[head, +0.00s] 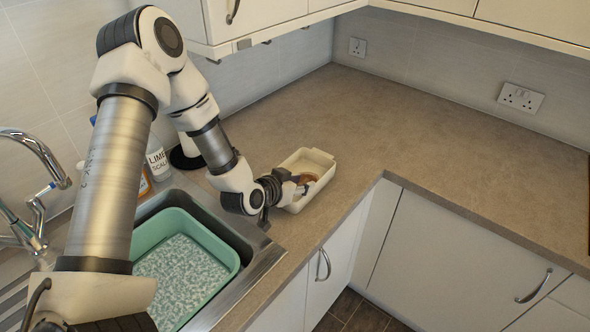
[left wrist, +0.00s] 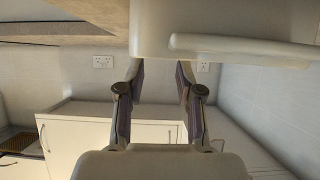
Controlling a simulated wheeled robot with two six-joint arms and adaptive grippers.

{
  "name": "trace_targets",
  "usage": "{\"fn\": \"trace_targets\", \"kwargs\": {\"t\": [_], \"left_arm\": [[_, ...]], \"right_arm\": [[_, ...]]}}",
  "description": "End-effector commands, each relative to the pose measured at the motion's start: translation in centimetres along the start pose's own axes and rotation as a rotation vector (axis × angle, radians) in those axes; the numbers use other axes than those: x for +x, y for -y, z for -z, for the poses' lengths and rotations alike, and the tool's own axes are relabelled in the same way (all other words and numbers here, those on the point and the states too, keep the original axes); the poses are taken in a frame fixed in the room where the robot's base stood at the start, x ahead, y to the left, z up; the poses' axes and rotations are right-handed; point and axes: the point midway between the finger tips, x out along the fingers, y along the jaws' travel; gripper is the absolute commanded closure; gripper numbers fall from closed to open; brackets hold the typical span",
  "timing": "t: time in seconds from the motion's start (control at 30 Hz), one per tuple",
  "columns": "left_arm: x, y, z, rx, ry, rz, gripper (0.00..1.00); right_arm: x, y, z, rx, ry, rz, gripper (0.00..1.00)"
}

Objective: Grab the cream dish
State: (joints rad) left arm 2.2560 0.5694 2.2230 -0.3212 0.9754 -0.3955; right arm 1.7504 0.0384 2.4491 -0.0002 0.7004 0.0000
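The cream dish (head: 324,160) is a shallow rectangular dish on the countertop, right of the sink, in the head view. My left gripper (head: 303,186) is at its near left end and hides part of it. A small brown patch shows inside the dish there; I cannot tell what it is. In the left wrist view, which looks upside down, a large pale body that appears to be the dish (left wrist: 225,35) fills the top. The two fingers of my left gripper (left wrist: 159,72) stand apart with clear space between them. Contact with the dish cannot be told. My right gripper is out of view.
A sink with a green basin (head: 229,257) lies left of the dish, with a tap (head: 37,190) beyond. Bottles, one white (head: 157,160), stand behind my left arm. Wall cabinets (head: 260,15) hang above. The countertop (head: 430,150) to the right is clear.

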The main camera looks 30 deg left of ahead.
Motion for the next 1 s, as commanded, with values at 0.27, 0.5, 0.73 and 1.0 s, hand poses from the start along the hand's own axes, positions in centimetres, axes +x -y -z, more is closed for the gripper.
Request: {"fn": "trace_targets", "kwargs": {"t": [0.27, 0.5, 0.73, 1.0], "left_arm": [[4.1, -0.5, 0.0, 0.007, 0.009, -0.003, 0.66], [6.7, -0.5, -0.3, 0.000, 0.006, -0.002, 0.66], [6.7, -0.5, -0.3, 0.000, 0.006, -0.002, 1.00], [6.7, -0.5, -0.2, 0.001, 0.005, -0.002, 1.00]], "right_arm": [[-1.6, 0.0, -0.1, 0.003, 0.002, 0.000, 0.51], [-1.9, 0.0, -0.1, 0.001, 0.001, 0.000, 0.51], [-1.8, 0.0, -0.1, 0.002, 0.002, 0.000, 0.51], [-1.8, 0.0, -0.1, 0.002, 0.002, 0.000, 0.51]]}}
